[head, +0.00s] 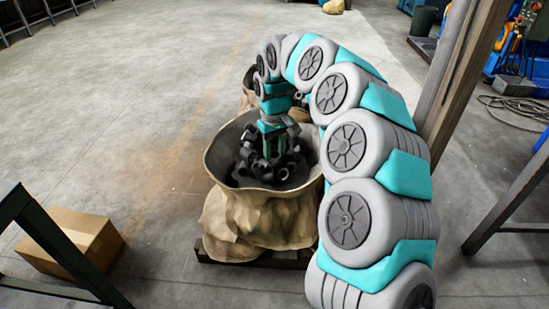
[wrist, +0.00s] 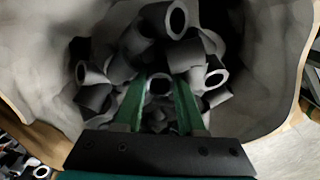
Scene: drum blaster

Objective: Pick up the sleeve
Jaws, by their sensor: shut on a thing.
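Many dark grey sleeves (head: 288,168) lie heaped inside an open beige sack (head: 225,155). They look like short hollow tubes, and the heap also fills the middle of the wrist view (wrist: 165,20). My gripper (head: 270,157) reaches down into the sack with its green fingers among the sleeves. In the wrist view the two fingers (wrist: 160,85) are shut on a sleeve (wrist: 160,84) whose round end shows between their tips. Other sleeves lie close around the fingers, and part of the held sleeve is hidden.
The sack stands on a dark pallet (head: 275,258), and another sack (head: 249,95) stands behind it. A cardboard box (head: 75,240) lies at left behind a dark frame (head: 60,250). A brown post (head: 465,80) rises at right. The concrete floor at left is open.

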